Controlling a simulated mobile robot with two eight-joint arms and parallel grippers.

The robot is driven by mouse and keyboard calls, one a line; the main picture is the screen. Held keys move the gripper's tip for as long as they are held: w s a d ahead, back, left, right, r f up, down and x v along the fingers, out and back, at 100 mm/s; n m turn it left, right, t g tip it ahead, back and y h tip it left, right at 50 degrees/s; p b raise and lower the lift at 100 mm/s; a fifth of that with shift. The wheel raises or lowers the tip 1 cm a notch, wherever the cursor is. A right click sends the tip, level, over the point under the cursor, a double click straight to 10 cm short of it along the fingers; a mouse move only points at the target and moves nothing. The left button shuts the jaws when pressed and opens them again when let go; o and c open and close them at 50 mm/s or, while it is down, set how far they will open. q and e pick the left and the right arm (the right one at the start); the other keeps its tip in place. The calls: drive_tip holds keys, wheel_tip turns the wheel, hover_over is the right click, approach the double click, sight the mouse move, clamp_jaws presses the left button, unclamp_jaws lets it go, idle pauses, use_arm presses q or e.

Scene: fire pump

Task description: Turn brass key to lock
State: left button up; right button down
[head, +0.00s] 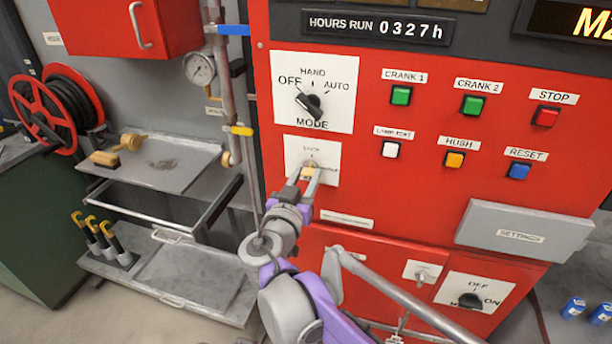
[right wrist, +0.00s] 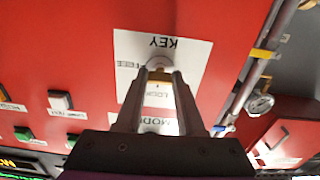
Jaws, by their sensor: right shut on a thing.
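The brass key (head: 309,173) sits in the lock on a white plate (head: 326,152) marked LOCK, below the MODE dial on the red panel. My right gripper (head: 306,177) is at the key, its two fingers closed on the key's head. In the right wrist view, the brass key (right wrist: 159,76) shows between the fingertips, in front of a round pale lock collar. The plate (right wrist: 190,58) reads upside down there, with KEY and LOCK visible. The fingers hide part of the key and of the lettering, so its exact angle is hard to tell. My left gripper is not in view.
The MODE dial (head: 313,105) is just above the lock plate. Several coloured push buttons, including a white one (head: 390,149), are to the right. A grey settings box (head: 522,232) juts out lower right. A vertical pipe with a gauge (head: 199,68) stands to the left.

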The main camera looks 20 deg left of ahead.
drive_tip(key=n+p, duration=0.2)
drive_tip(key=n, duration=0.2)
drive_tip(key=shift+r, duration=0.1)
drive_tip(key=n+p, duration=0.1)
drive_tip(key=n, duration=0.3)
drive_tip(key=shift+n, duration=0.4)
drive_tip(key=n+p, duration=0.1)
drive_tip(key=n, duration=0.3)
drive_tip(key=shift+n, duration=0.3)
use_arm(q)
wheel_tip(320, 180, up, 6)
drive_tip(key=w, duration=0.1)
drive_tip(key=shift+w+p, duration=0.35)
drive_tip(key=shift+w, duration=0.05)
use_arm(e)
drive_tip(key=shift+n, duration=2)
drive_tip(key=c, duration=0.5)
unclamp_jaws()
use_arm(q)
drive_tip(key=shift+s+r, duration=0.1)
use_arm(e)
drive_tip(key=shift+s, duration=0.1)
